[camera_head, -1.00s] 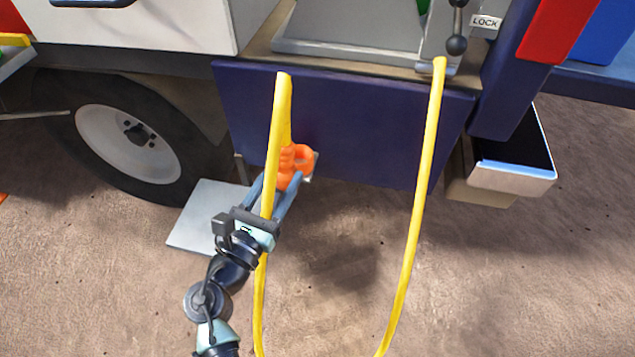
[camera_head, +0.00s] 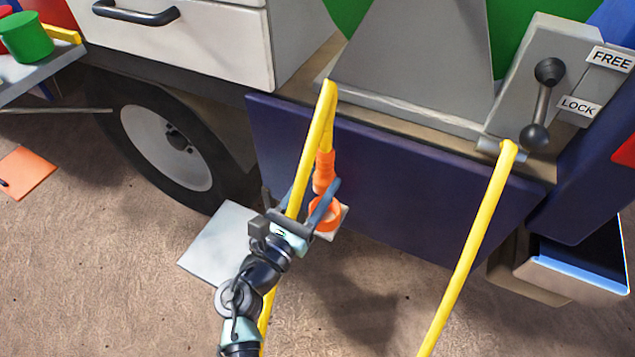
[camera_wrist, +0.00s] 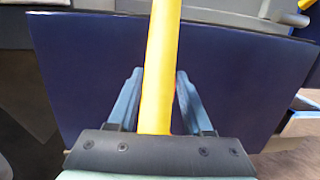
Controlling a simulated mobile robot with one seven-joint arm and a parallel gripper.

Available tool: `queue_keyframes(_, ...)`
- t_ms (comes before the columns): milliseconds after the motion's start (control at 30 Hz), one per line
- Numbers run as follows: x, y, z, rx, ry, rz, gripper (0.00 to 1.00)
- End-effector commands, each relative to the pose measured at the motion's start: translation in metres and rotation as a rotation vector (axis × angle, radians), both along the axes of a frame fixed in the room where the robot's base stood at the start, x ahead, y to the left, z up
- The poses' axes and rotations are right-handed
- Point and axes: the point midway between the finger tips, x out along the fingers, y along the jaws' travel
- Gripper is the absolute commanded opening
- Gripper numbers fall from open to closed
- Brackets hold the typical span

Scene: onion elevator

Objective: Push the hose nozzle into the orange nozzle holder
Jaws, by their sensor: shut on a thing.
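The hose nozzle (camera_head: 324,170) is orange and hangs at the end of the yellow hose (camera_head: 312,150), in front of the dark blue panel. My gripper (camera_head: 318,190) is shut on the nozzle, its blue fingers on either side. The orange nozzle holder (camera_head: 325,214) looks like a ring on a pale plate just below the nozzle, partly behind my right finger. I cannot tell whether nozzle and holder touch. In the wrist view the hose (camera_wrist: 160,75) runs between my fingers (camera_wrist: 158,80) and hides the nozzle and the holder.
The blue panel (camera_head: 400,185) spans the vehicle's side. A wheel (camera_head: 165,147) and a pale ground plate (camera_head: 215,247) lie left. The hose's other strand (camera_head: 470,240) hangs from the right. A lever (camera_head: 543,100) and an open bin (camera_head: 570,270) are at right.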

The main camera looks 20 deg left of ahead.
Motion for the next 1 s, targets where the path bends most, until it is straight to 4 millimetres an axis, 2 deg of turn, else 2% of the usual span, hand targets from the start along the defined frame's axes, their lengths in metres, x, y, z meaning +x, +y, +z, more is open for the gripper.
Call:
queue_keyframes(367,0.000,0.000,-0.010,0.001,-0.002,0.000,0.00)
queue_keyframes(1000,0.000,0.000,-0.069,0.000,-0.001,-0.001,0.00)
